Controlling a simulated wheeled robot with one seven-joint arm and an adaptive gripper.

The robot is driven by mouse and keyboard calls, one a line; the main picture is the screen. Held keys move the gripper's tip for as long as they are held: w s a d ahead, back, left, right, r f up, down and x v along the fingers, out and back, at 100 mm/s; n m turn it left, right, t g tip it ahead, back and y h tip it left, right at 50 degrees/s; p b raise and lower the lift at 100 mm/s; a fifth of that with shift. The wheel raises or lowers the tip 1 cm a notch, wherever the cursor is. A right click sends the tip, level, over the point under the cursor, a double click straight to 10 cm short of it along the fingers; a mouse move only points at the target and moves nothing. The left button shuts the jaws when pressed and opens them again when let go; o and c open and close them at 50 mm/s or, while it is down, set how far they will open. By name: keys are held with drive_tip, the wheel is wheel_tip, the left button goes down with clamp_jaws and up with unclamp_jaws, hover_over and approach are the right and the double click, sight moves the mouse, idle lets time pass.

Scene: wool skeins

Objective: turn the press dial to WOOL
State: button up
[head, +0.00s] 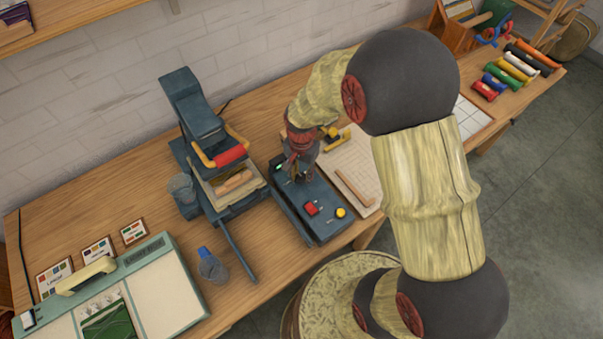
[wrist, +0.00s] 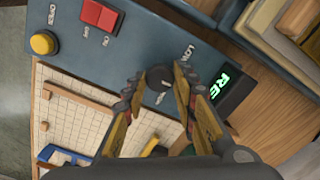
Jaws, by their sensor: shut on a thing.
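The press dial (wrist: 158,77) is a dark round knob on the blue control panel (wrist: 120,62). The panel also shows in the head view (head: 325,228), to the right of the press (head: 192,105). My gripper (wrist: 158,80) has one finger on each side of the dial and is shut on it. In the head view my gripper (head: 296,172) is over the back end of the panel and hides the dial. Small white labels surround the dial; one looks like LOW, another below it is too small to read surely. The dial's pointer cannot be made out.
A red switch (wrist: 99,15) and a yellow button (wrist: 44,42) sit on the same panel. A small display (wrist: 228,88) with green letters stands close beside my fingers. A gridded board (head: 352,150) lies along the panel's right side.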

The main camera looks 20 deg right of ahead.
sight(301, 177)
drive_tip(key=o, duration=1.2)
drive_tip(key=shift+c, duration=0.2)
wheel_tip(301, 177, up, 12)
idle(0.4)
